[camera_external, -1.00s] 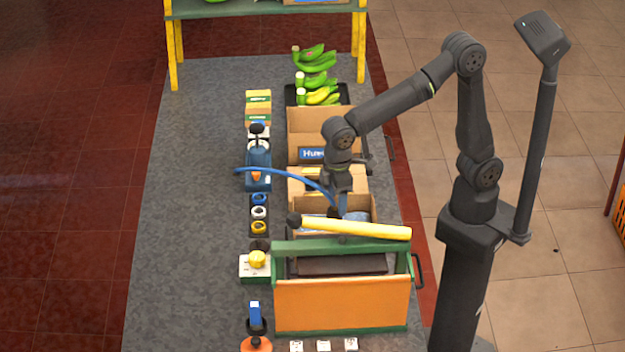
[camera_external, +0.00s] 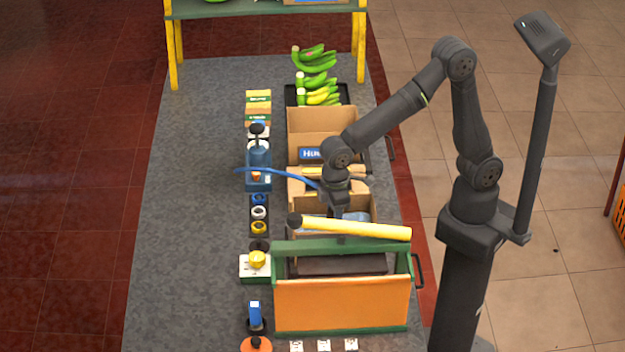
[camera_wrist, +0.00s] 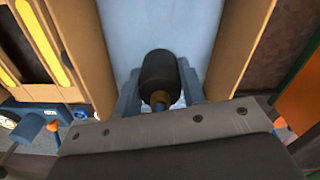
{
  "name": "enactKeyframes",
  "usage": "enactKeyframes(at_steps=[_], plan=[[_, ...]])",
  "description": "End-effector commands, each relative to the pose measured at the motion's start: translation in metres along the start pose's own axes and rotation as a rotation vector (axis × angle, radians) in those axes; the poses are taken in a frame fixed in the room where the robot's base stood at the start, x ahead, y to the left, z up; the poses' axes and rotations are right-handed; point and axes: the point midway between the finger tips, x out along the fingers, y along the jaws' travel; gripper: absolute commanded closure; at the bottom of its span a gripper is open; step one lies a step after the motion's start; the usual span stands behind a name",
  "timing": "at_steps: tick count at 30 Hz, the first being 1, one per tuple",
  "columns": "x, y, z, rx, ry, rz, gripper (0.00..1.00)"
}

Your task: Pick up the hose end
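The hose is a thin blue line (camera_external: 275,172) that curves from the left towards my wrist. Its end is a dark cylinder (camera_wrist: 159,75) with a brass collar, seen in the wrist view. My gripper (camera_wrist: 160,92) has its blue-grey fingers spread, one on each side of this cylinder. I cannot tell whether they touch it. In the external view my gripper (camera_external: 337,212) is over an open cardboard box, and the hose end is hidden behind my wrist and fingers.
The cardboard box (camera_wrist: 92,55) has walls close on both sides of my fingers. Bananas (camera_external: 318,80) lie at the back. The grey mat is clear at the left.

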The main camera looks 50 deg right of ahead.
Motion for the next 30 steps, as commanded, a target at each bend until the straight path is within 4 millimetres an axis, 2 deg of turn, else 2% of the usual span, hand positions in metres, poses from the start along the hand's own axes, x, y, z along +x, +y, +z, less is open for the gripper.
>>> enactKeyframes(at_steps=[1,3,14,17,22,30], plan=[[0.000,0.000,0.000,0.000,0.000,0.000,0.78],[0.000,0.000,0.000,0.000,0.000,0.000,0.92],[-0.006,0.000,0.000,0.000,0.002,0.000,0.92],[-0.016,0.000,0.000,0.000,0.003,0.000,0.92],[-0.043,0.000,-0.001,0.000,0.005,0.000,0.92],[-0.074,0.050,0.025,0.006,0.003,0.000,0.92]])
